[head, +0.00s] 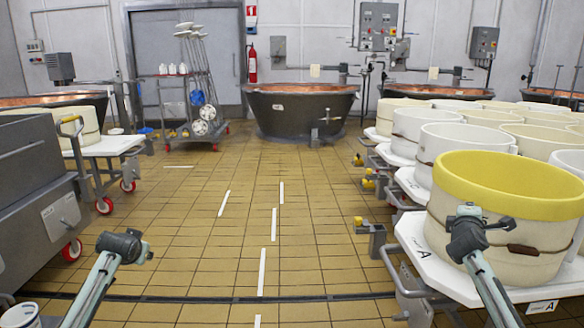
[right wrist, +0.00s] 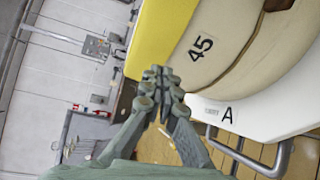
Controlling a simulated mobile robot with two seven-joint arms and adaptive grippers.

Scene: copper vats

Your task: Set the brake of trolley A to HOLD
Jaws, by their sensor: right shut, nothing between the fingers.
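Trolley A (head: 412,232) stands at the right front, a white top marked "A" carrying a cream tub (head: 510,235) with a yellow rim. A grey bracket with a yellow tip (head: 371,238) sticks out at its left side and looks like the brake; I cannot read its setting. My right gripper (head: 466,214) shows in front of the tub, shut and empty; its closed fingers also show in the right wrist view (right wrist: 163,78). There the tub wears "45" and the trolley edge (right wrist: 262,118) shows "A". My left gripper (head: 146,252) is over the floor at left, far from trolley A; its fingers are too small to judge.
More trolleys with white tubs (head: 455,148) stand behind trolley A, with similar yellow-tipped parts at their left sides. A grey machine (head: 35,185) and a white trolley (head: 108,145) stand at left. A copper-lined vat (head: 300,112) is at the back. The tiled middle aisle is clear.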

